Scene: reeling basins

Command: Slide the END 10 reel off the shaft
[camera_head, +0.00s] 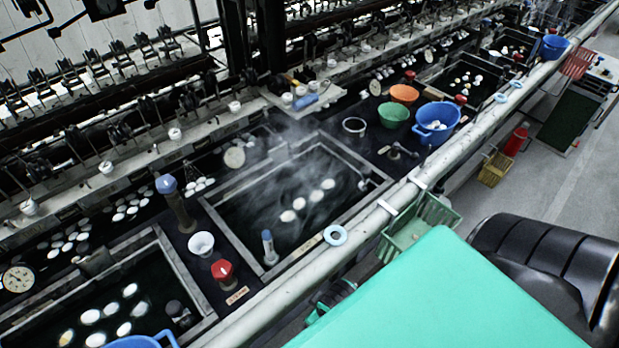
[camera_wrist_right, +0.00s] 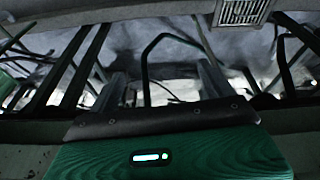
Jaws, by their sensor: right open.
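I cannot make out the END 10 reel or its shaft in either view, and no END 10 label is readable. In the right wrist view, my right gripper (camera_wrist_right: 164,76) is open, with two grey fingers rising from a dark plate on my green housing. Nothing is clearly held between the fingers. Beyond them are dark bars and a bent dark rod (camera_wrist_right: 146,62) against a blurred pale background; I cannot tell what these belong to. My left gripper is not in view.
In the head view, a steaming basin (camera_head: 224,212) holds several white cocoons. A pale rail (camera_head: 385,208) runs along the basins' front edge. Blue (camera_head: 437,122), green (camera_head: 393,115) and orange (camera_head: 404,93) bowls stand beyond.

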